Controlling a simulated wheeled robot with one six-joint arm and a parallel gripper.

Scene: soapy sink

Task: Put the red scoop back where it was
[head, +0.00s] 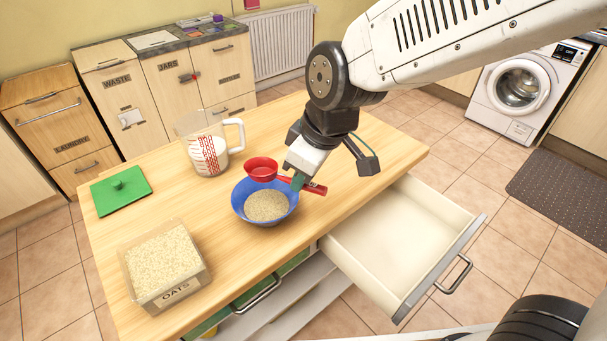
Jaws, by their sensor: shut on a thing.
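The red scoop (262,169) is a small round cup with a straight red handle. It is over the far rim of the blue bowl (240,207), which holds a grainy beige fill. My gripper (297,183) is shut on the scoop's handle, just right of the cup. The handle's end sticks out on the right of the fingers. I cannot tell whether the scoop touches the bowl, and the inside of its cup is only partly visible. An open drawer (395,240), empty where visible, is at the table's right side.
An open oats container (163,269) stands at the table's front left. A green lid (121,190) lies at the left edge. A measuring jug (208,148) with white contents stands behind the bowl. The tabletop on the right is clear.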

